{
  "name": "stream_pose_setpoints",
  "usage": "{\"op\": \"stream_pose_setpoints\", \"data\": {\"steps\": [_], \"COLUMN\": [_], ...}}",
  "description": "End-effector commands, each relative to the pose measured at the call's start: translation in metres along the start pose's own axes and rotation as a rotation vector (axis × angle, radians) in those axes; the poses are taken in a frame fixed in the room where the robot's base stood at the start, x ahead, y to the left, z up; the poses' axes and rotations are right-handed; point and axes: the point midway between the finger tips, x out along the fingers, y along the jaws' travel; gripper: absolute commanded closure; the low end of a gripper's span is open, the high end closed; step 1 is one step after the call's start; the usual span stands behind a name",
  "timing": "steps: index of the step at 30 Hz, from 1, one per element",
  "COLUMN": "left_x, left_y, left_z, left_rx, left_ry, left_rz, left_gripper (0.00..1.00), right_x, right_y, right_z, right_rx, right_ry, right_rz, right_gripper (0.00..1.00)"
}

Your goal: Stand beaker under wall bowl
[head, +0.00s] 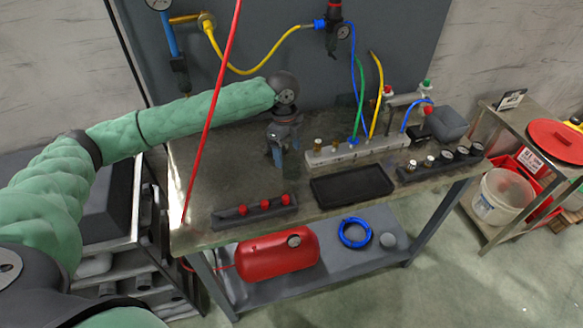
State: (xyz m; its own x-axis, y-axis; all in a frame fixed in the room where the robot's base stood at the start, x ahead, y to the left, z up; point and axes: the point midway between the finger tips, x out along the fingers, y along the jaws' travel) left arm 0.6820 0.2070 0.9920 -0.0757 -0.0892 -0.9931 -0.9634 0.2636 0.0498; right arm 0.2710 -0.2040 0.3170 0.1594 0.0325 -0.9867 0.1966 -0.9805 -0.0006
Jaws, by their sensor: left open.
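A dark air unit with a round gauge (343,32) hangs on the grey back panel at the top. Its narrow lower end, which looks like the wall bowl (331,46), points down above the bench. I cannot make out a beaker; a clear one could be lost against the bench or behind my gripper. My left gripper (284,150) points down at the bench top, left of the grey manifold block and below and left of the wall unit. It is open, and I see nothing clearly between its fingers. My right gripper is not in view.
A manifold block (356,150) with hoses, a black tray (352,185), a rack with red knobs (255,210) and a fittings rack (440,162) stand on the bench (225,170). A red hose (214,100) hangs across my left arm.

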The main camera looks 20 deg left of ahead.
Motion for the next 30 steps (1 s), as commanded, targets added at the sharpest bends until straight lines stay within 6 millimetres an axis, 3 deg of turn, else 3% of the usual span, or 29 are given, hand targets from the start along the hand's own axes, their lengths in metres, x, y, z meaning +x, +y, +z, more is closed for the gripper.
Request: {"op": "stream_pose_setpoints", "data": {"steps": [3,9,23,30], "left_x": [0.000,0.000,0.029,0.047], "left_y": [-0.002,-0.002,-0.004,-0.010], "left_z": [-0.002,-0.002,-0.002,-0.002], "left_rx": [0.163,0.307,0.321,0.321], "left_ry": [0.008,0.009,0.009,0.009], "left_rz": [-0.009,-0.012,-0.010,-0.011], "left_gripper": [0.26,0.26,0.26,0.26], "right_x": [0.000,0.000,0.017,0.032], "right_y": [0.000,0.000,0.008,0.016], "right_z": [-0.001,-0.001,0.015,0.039], "right_rx": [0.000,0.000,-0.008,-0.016], "right_ry": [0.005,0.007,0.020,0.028], "right_rz": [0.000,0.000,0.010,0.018], "right_gripper": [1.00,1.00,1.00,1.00]}}
